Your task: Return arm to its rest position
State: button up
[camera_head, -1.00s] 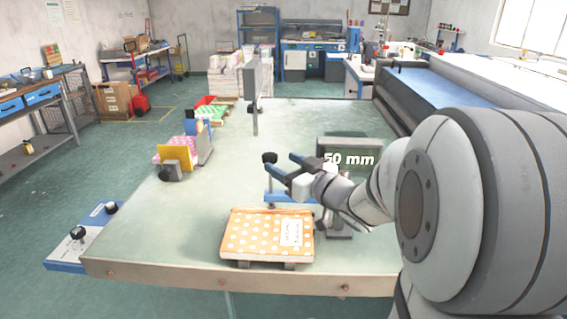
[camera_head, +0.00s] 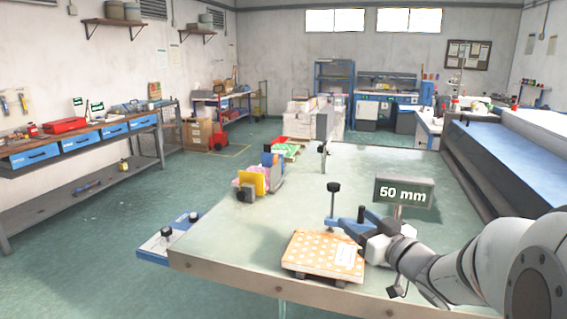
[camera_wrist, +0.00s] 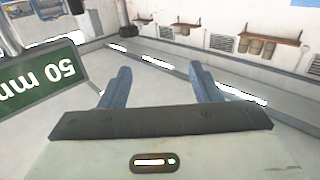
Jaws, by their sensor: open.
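My gripper (camera_head: 347,220) is open, with two blue fingers and a pale body, over the right part of the table. In the head view it appears just behind the right back edge of an orange polka-dot booklet (camera_head: 318,254). Nothing shows between the fingers in the wrist view (camera_wrist: 160,72). My arm reaches in from the lower right. The booklet lies on small supports near the table's front edge and carries a white label.
A dark "50 mm" sign (camera_head: 404,193) stands close behind my gripper; it also shows in the wrist view (camera_wrist: 42,78). A black-knobbed post (camera_head: 333,204) stands beside the fingers. Pink and yellow pieces (camera_head: 252,182) sit at the table's left. The table's (camera_head: 235,232) left front is clear.

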jog(key=s+d+f+m+g+h, duration=0.5)
jog(key=s+f+m+g+h, duration=0.15)
jog(key=s+h, duration=0.3)
jog(key=s+a+f+g, duration=0.2)
jog(key=s+a+g, duration=0.1)
jog(key=s, duration=0.4)
jog(key=s+a+f+n+g+y, duration=0.1)
jog(key=s+a+f+g, duration=0.2)
jog(key=s, duration=0.4)
jog(key=shift+s+a+g, duration=0.25)
jog(key=shift+a+g, duration=0.1)
jog(key=shift+a, duration=0.2)
